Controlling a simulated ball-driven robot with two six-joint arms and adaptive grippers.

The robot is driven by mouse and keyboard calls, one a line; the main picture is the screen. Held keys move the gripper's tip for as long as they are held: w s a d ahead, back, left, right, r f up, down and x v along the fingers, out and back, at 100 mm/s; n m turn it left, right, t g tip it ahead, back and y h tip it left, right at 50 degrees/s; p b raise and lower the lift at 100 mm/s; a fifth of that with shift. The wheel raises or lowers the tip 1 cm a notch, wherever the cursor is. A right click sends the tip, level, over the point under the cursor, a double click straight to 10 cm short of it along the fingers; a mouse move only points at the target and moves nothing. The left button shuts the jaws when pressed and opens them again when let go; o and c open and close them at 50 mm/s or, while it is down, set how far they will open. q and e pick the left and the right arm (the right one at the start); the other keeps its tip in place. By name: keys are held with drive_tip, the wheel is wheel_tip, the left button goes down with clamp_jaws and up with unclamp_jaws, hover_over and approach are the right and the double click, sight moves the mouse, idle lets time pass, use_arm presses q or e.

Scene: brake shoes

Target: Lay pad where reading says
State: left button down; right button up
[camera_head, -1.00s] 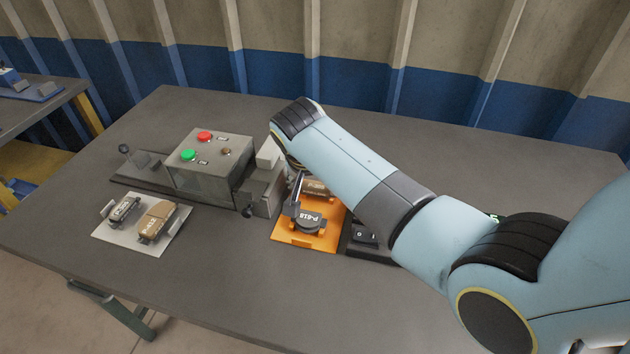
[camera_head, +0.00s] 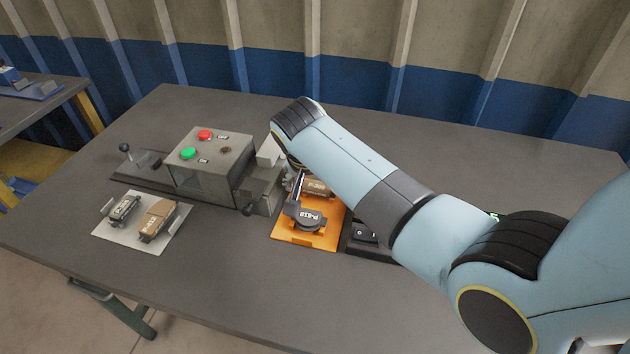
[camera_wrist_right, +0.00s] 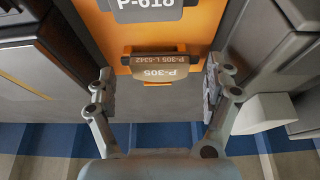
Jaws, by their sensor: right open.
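An orange tray (camera_head: 310,242) lies on the table left of my forearm. It holds a dark grey pad marked P-618 (camera_head: 310,218) at its front and a tan pad marked P-305 (camera_head: 318,187) behind. In the right wrist view, the tan pad (camera_wrist_right: 160,72) lies between the two fingers of my open right gripper (camera_wrist_right: 160,82), with a gap on each side. The dark grey pad (camera_wrist_right: 150,8) is cut off at the top edge there. My forearm hides most of this gripper in the head view. My left gripper is not in view.
A grey box (camera_head: 208,168) with red and green buttons stands left of the orange tray. A pale plate (camera_head: 128,240) with a grey pad (camera_head: 124,209) and a tan pad (camera_head: 157,220) lies front left. A black device (camera_head: 365,235) sits right of the tray. The front table is clear.

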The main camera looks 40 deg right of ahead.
drive_tip(key=v, duration=1.2)
